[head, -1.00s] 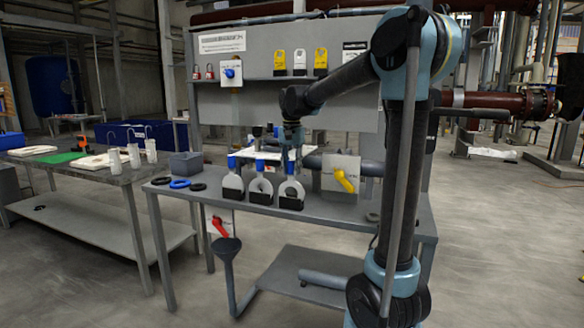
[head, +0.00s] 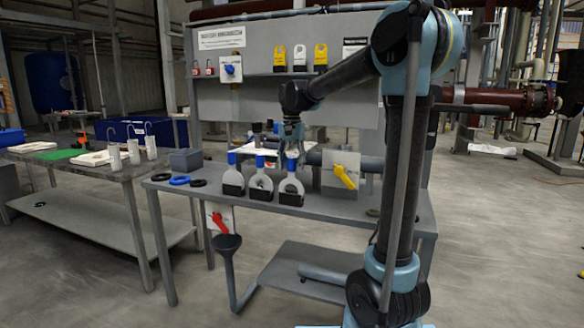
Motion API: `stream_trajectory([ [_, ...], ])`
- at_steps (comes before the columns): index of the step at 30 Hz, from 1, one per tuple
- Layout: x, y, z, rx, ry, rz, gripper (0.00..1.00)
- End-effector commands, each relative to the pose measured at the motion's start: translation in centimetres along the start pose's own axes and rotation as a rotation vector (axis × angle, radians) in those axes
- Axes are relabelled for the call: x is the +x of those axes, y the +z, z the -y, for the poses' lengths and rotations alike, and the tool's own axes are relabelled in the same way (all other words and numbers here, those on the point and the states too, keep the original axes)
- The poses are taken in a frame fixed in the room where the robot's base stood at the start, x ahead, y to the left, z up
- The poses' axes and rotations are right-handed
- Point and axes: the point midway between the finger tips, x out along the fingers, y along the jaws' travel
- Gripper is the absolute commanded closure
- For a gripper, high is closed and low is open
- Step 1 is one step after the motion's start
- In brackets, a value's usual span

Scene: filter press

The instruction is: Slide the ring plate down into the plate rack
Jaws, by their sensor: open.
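Three white plates with blue grips stand upright in black holders in a row along the bench's front: a left plate (head: 233,171), a middle plate (head: 260,175) and a right plate (head: 292,176). The middle and right ones look ring-shaped, with a dark centre. I cannot tell which is the task's ring plate, or whether these holders are the plate rack. My gripper (head: 292,148) is open at the top of the right plate, around or just behind its blue grip. The small view does not show whether the fingers touch it.
Just right of the plates stands a grey panel with a yellow valve handle (head: 344,177). A grey bin (head: 186,160) and rings, one of them blue (head: 180,181), lie at the bench's left. A white sheet lies behind the gripper. A backboard (head: 300,50) rises behind the bench.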

Motion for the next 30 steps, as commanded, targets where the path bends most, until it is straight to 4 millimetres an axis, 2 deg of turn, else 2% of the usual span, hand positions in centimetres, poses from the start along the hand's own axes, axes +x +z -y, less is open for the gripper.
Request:
stream_trajectory([
  [18, -9.7, -0.1, 0.0, 0.0, 0.0, 0.001, 0.51],
  [24, -11.2, -0.1, 0.0, 0.0, 0.0, 0.001, 0.51],
  [30, -11.4, -0.1, 0.0, 0.0, 0.0, 0.001, 0.51],
])
